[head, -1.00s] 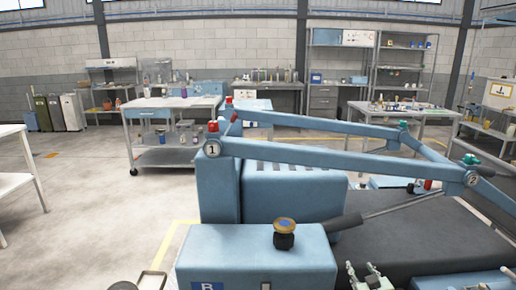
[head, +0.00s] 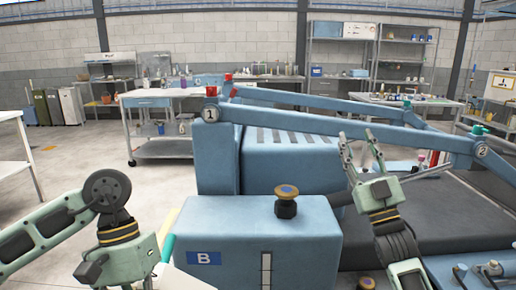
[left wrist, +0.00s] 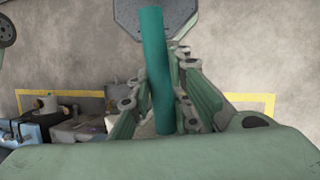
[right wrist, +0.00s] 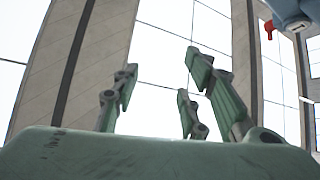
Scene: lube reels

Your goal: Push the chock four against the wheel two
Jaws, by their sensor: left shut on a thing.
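I cannot make out a chock or a wheel with certainty in any view. My left gripper (left wrist: 160,88) is shut on a teal rod (left wrist: 154,45), seen in the left wrist view. The rod runs toward a grey angular plate (left wrist: 135,12) at the top; I cannot tell whether they are joined. In the head view a short teal piece (head: 167,246) shows beside my left arm, and the left fingers are mostly hidden. My right gripper (head: 361,140) is open and empty, raised in front of the blue machine. The right wrist view shows its fingers (right wrist: 160,80) spread.
A blue lift with arms marked 1 (head: 211,113) and 2 (head: 482,151) fills the centre and right. A blue box marked B (head: 230,225) with a knob (head: 287,195) stands close in front. A white-topped bench (head: 165,98) stands behind; open floor (head: 85,165) lies left.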

